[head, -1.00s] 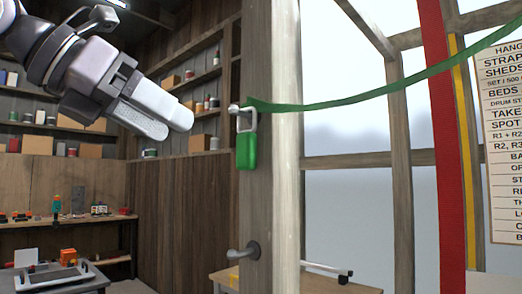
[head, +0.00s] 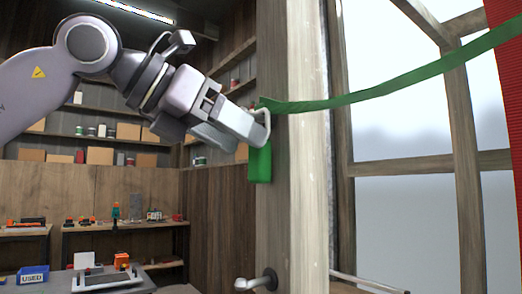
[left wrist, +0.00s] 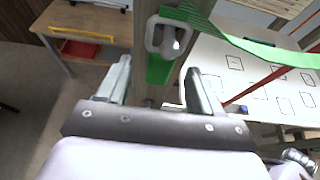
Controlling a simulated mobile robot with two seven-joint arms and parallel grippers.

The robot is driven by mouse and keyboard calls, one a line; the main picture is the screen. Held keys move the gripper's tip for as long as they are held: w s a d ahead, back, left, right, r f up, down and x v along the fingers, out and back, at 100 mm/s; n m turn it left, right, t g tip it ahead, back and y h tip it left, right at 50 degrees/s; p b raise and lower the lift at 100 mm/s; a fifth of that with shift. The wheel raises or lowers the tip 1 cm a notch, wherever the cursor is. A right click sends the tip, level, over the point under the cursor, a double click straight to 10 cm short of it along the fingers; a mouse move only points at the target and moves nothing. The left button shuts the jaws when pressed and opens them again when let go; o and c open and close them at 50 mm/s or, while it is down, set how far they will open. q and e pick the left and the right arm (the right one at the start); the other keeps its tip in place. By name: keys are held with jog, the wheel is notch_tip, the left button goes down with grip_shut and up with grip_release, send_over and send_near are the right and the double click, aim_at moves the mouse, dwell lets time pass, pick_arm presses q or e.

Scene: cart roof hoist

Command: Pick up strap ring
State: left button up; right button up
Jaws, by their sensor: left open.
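The strap ring (head: 267,118) is a pale metal loop at the end of a green strap (head: 375,92), up on a wooden post (head: 300,200). A short green tail (head: 260,167) hangs below it. The ring (left wrist: 152,38) also shows in the left wrist view, with a pale peg inside its opening. My left gripper (head: 244,143) is open, its fingertips close to the ring and partly covering it in the head view. In the left wrist view the ring lies just beyond and between the two fingertips (left wrist: 158,68). I cannot tell whether they touch. My right gripper is not in view.
A metal handle (head: 256,281) sticks out low on the post. Shelves with boxes and cans (head: 112,138) line the back wall, and a workbench (head: 110,226) stands below. A window fills the right side. The left wrist view shows a white marked table (left wrist: 270,82).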

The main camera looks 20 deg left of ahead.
aim_at(259, 159)
pick_arm(q)
jog(key=x, duration=0.3)
jog(key=shift+w+d, duration=0.1)
jog(key=shift+d, duration=0.05)
jog(key=c, duration=0.9)
jog(key=shift+c, duration=0.2)
jog(key=shift+r, duration=0.1)
